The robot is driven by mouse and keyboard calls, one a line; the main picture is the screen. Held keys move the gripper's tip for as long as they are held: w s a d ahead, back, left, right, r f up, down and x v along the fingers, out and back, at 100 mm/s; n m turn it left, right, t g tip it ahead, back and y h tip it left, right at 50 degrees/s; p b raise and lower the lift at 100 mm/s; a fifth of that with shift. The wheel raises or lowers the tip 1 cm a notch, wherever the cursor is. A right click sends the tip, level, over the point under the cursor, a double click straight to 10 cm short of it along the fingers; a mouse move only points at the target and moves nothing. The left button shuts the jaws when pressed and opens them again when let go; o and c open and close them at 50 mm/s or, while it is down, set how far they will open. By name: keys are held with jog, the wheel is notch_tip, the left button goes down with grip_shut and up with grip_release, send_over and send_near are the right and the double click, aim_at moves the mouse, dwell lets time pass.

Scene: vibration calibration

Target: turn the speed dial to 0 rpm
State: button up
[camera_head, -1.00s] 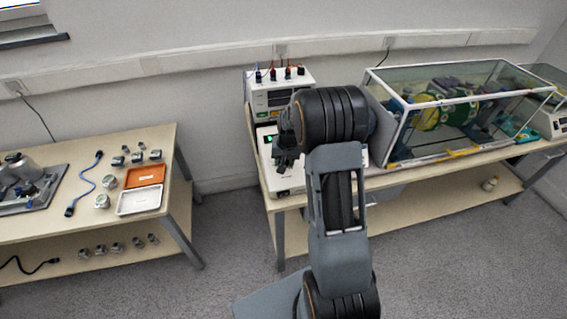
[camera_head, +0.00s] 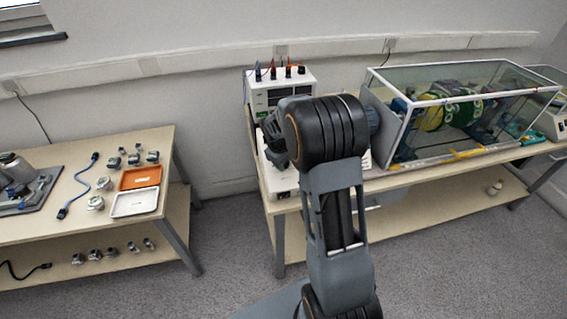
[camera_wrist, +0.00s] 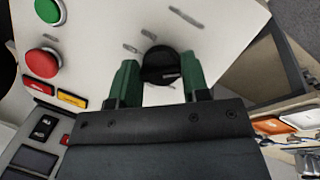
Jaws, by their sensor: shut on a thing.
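The speed dial (camera_wrist: 160,65) is a black round knob on the white control panel (camera_wrist: 105,25), seen in the wrist view with short dark marks around it. My gripper (camera_wrist: 161,80) has its green fingers on either side of the dial and is shut on it. The dial's pointer and the printed values are too small or blurred to read. In the head view my gripper (camera_head: 274,142) is over the white control box (camera_head: 283,181) on the right bench, and my arm hides the dial there.
A green button (camera_wrist: 48,10) and a red button (camera_wrist: 42,62) stand up from the panel near the fingers. A white instrument (camera_head: 287,85) with cables is behind. A glass-walled case (camera_head: 405,150) with a green and yellow drum (camera_head: 432,118) stands close to the right.

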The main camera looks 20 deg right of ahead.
jog(key=shift+n, duration=0.6)
jog(key=shift+r+n, duration=0.1)
jog(key=shift+n, duration=0.2)
jog(key=o, duration=0.9)
jog(key=v, duration=1.3)
jog(key=shift+s+a+r+b, duration=0.15)
jog(key=shift+a+r+b, duration=0.1)
jog(key=shift+a+b, duration=0.15)
